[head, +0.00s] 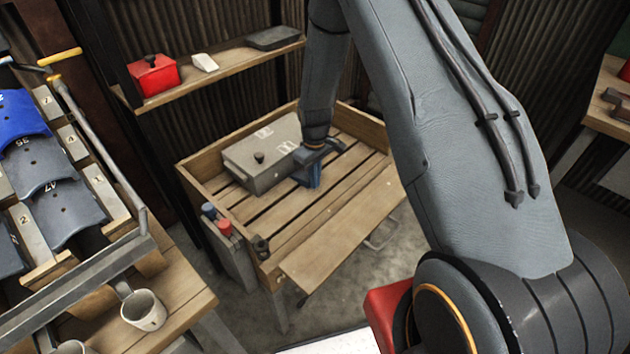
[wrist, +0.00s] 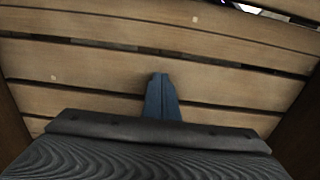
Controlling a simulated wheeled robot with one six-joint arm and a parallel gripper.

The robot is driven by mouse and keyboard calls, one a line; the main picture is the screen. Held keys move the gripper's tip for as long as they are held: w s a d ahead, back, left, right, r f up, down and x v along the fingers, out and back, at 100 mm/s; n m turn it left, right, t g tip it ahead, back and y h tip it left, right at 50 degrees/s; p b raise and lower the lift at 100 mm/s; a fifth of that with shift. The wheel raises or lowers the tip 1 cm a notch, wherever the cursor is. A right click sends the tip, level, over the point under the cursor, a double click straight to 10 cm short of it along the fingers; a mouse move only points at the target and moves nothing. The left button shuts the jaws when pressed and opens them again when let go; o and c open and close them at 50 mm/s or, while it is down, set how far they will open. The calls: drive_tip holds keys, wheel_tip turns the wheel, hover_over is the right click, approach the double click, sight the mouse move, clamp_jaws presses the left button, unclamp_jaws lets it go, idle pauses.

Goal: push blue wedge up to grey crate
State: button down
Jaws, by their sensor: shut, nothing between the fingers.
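The grey crate (head: 255,168) is a low lidded box with a dark knob and pale labels, at the back left of the slatted wooden bench. My gripper (head: 314,180) is low over the slats, right of the crate. The blue wedge (head: 300,179) appears as a small dark blue shape low beside my gripper, near the crate's right end; I cannot tell it cleanly from my blue-grey fingers or whether it touches the crate. In the wrist view my gripper's fingers (wrist: 161,80) are together, pointing at the slats. The crate is not visible there.
The slatted bench (head: 340,225) has raised wooden sides, with free slats right and front. Red and blue-topped items (head: 223,229) stand by its front left side. A shelf (head: 205,75) with a red box (head: 153,75) is behind. A mug (head: 143,310) stands at left.

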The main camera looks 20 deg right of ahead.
drive_tip(key=s+r+m+p, duration=0.1)
drive_tip(key=s+r+p, duration=0.3)
drive_tip(key=r, duration=0.8)
drive_tip(key=s+r+m+p, duration=0.1)
drive_tip(key=s+r+m, duration=0.1)
drive_tip(key=s+r, duration=0.65)
drive_tip(key=s+r+m+t, duration=0.1)
drive_tip(key=s+r+m, duration=0.2)
drive_tip(key=s+r, duration=0.7)
drive_tip(key=s+d, duration=0.1)
drive_tip(key=s, duration=0.2)
drive_tip(key=shift+s+r, duration=0.3)
drive_tip(key=shift+s, duration=0.1)
